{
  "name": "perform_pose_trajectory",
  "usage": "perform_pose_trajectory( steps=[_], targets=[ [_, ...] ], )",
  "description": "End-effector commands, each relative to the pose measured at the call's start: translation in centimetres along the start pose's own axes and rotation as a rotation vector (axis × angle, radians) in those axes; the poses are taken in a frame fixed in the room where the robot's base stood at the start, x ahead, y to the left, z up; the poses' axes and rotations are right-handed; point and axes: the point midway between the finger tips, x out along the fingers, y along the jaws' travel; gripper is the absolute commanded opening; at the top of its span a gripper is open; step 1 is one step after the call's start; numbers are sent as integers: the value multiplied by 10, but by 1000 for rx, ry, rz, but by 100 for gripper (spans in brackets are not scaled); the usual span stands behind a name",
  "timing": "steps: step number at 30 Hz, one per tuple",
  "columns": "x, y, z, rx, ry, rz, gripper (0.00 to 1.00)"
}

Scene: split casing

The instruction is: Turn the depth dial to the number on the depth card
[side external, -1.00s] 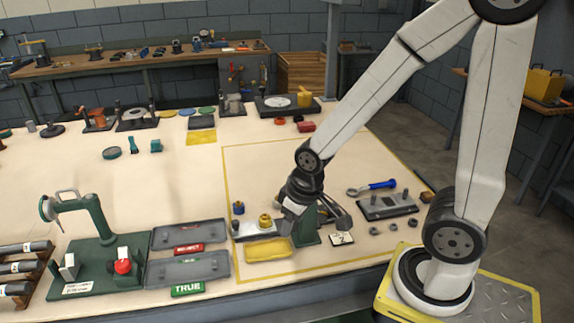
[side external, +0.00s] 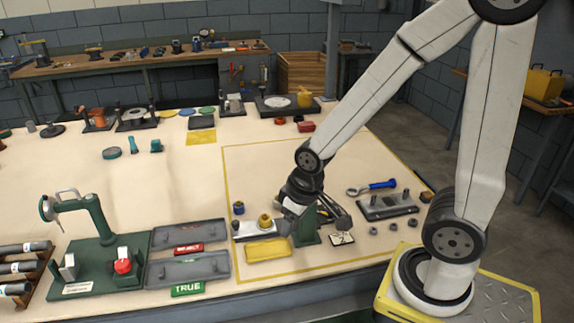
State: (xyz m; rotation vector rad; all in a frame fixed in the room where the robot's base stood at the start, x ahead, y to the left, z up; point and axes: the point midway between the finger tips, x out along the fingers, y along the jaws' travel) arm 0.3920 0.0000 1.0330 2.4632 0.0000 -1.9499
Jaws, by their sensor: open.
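A small white card with a dark mark (side external: 341,239) lies on the table inside the yellow-lined area; its number is too small to read. Left of it stands a green fixture (side external: 306,230) with a grey bed (side external: 254,229) and a brass-coloured knob (side external: 264,221). I cannot tell which part is the depth dial; my wrist hides some of the fixture. My gripper (side external: 340,215) is low over the fixture's right side, just behind the card, with its dark fingers pointing right. It is open, and I see nothing held. I cannot tell whether it touches the fixture.
A yellow tray (side external: 268,249) lies in front of the fixture and a blue-topped part (side external: 238,208) behind it. Right are a blue-handled wrench (side external: 378,186), a dark plate with pins (side external: 387,206) and several nuts. Grey trays (side external: 188,267) lie left. The area behind my gripper is clear.

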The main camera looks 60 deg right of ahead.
Motion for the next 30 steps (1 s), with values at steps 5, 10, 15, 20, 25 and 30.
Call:
perform_pose_trajectory(
  steps=[5, 10, 15, 20, 25, 30],
  targets=[
    [0, 0, 0, 0, 0, 0, 59],
    [0, 0, 0, 0, 0, 0, 59],
    [-1, 0, 0, 0, 1, 0, 76],
    [-7, 0, -3, 0, 4, 0, 76],
    [-22, 0, -6, 0, 5, 0, 76],
    [-35, 0, -9, 0, 4, 0, 76]
  ],
)
